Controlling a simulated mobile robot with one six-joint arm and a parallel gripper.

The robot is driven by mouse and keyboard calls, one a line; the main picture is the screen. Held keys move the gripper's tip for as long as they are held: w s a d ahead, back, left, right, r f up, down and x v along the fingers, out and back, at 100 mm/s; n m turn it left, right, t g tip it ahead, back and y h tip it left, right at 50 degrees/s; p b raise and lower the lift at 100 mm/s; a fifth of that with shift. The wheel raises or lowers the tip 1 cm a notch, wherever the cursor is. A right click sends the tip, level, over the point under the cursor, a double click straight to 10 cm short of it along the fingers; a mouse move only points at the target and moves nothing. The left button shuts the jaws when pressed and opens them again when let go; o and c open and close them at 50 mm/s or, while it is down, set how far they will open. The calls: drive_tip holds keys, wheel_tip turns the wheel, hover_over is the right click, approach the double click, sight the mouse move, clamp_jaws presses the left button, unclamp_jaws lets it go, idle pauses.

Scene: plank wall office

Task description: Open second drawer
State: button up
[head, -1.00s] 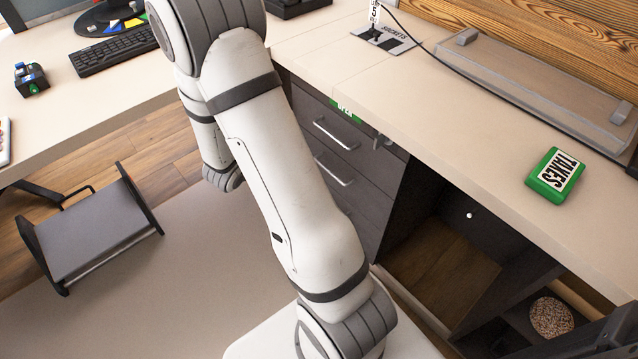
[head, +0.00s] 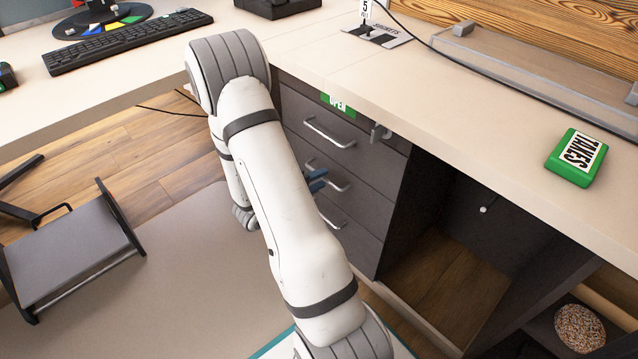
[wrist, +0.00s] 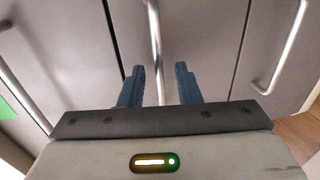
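The dark grey drawer unit has three closed drawers stacked under the counter. The top drawer's handle (head: 330,134) is beneath a green OPEN sign (head: 338,102). The second drawer's handle (head: 337,184) is a silver bar, partly hidden by my gripper (head: 316,180). The third drawer's handle (head: 328,218) is partly behind my arm. In the wrist view, my gripper (wrist: 160,85) is open, with blue fingers on either side of the second handle (wrist: 154,45). The bar runs between the fingers, and I cannot tell whether they touch it.
A key-like fitting (head: 380,132) sticks out right of the top handle. An open cubby (head: 450,265) is right of the drawers. A green TAXES box (head: 576,158) lies on the counter. A low grey step (head: 65,245) stands on the floor at left, with free floor between.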

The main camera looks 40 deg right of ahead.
drive_tip(key=shift+d, duration=0.25)
drive_tip(key=shift+c, duration=0.5)
clamp_jaws()
